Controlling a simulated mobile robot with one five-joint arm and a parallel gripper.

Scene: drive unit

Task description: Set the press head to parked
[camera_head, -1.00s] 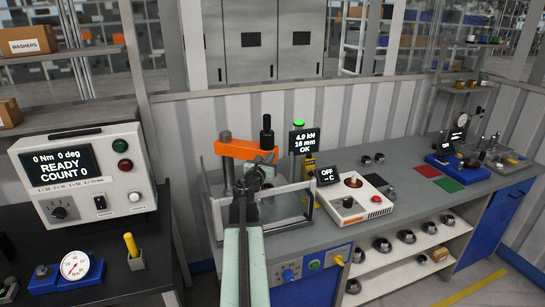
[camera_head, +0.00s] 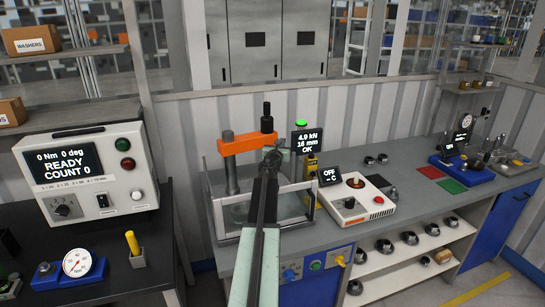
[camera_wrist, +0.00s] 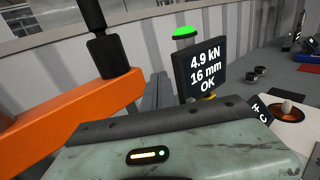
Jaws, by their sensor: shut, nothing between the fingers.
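The press head is an orange arm (camera_head: 243,144) on a grey column (camera_head: 231,176), with a black upright piece (camera_head: 267,118) at its right end. It stands over a clear-sided guard frame (camera_head: 292,205) on the bench. My gripper (camera_head: 271,158) is shut and empty, just in front of and below the arm's right end; I cannot tell if it touches. In the wrist view the orange arm (camera_wrist: 65,122) and black piece (camera_wrist: 108,48) fill the left side, beyond my gripper's body. My fingertips are hidden there. The press display (camera_wrist: 205,68) reads 4.9 kN, 16 mm, OK.
A green lamp (camera_head: 301,123) is lit behind the display. A torque tester (camera_head: 90,175) stands on the dark left bench. The grey bench top (camera_head: 415,165) has clear patches farther right.

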